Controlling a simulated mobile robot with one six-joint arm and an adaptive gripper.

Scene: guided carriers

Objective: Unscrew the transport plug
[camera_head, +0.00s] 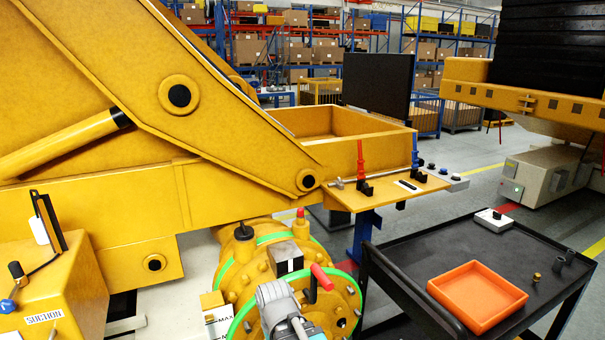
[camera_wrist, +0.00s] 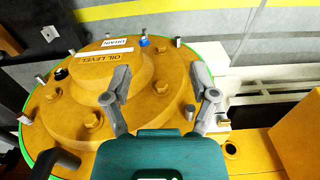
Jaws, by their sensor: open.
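A yellow round gearbox (camera_head: 262,262) with green rings stands low in the middle of the head view. It fills the left of the wrist view (camera_wrist: 80,110), with labels reading OIL LEVEL and DRAIN. A dark plug-like fitting (camera_head: 243,231) sits on its top; I cannot tell whether this is the transport plug. A small blue plug (camera_wrist: 144,41) is beside the DRAIN label. My gripper (camera_wrist: 167,88) is open and empty, its two grey fingers spread over the gearbox face and its right edge. The gap between its fingers and the surface is unclear.
A black cart (camera_head: 480,235) at the right carries an orange tray (camera_head: 478,297) and a small brass fitting (camera_head: 537,277). A red-handled part (camera_head: 322,278) stands close to my arm. A yellow shelf (camera_head: 385,190) holds red and blue tools. The big yellow frame overhangs the left.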

